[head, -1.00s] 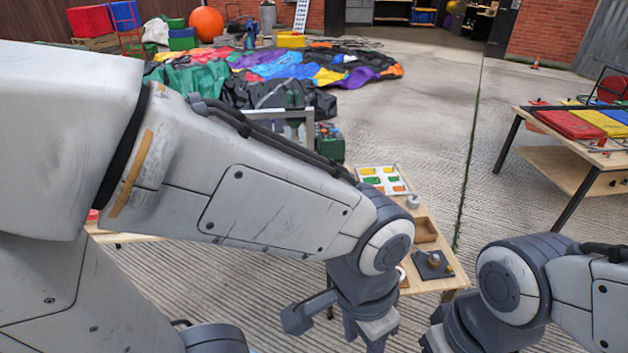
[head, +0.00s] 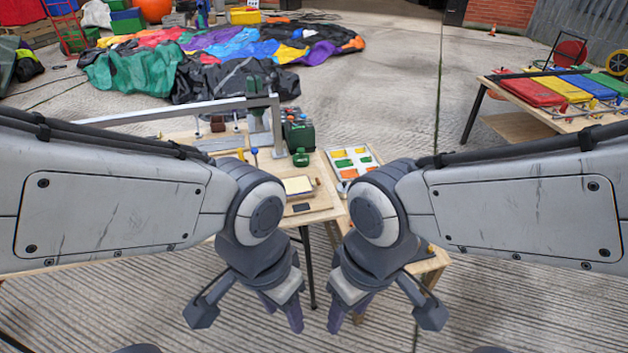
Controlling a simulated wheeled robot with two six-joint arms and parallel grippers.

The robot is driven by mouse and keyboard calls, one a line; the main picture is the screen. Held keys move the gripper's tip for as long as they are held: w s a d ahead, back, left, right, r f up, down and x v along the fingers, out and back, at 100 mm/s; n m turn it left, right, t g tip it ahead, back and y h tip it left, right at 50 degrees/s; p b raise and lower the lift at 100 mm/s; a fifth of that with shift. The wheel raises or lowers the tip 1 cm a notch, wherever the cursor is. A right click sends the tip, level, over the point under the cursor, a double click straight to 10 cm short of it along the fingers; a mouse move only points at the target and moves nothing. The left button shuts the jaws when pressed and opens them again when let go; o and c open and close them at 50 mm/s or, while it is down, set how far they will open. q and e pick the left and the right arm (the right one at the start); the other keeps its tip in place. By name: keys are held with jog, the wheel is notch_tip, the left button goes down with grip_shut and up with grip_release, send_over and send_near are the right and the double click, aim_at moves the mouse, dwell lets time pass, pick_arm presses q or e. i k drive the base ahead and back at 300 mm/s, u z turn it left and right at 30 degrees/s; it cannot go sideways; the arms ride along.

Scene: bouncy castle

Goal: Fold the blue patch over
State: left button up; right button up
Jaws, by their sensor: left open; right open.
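I cannot tell which thing is the blue patch. A flat blue panel (head: 588,87) lies between a yellow and a green panel on the right-hand table; blue fabric (head: 240,42) also shows in the crumpled heap at the back. Both are far from my grippers. My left gripper (head: 282,312) hangs low, left of the picture's middle, open and empty, fingers pointing down. My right gripper (head: 346,318) hangs close to its right, also open and empty. Both are in front of the work tables, whose near parts my arms partly hide.
The right-hand table (head: 552,119) stands apart. Concrete floor between them is clear.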

aim_at(298, 184)
jog(key=z, duration=0.3)
jog(key=i, duration=1.3)
jog(key=u, duration=0.4)
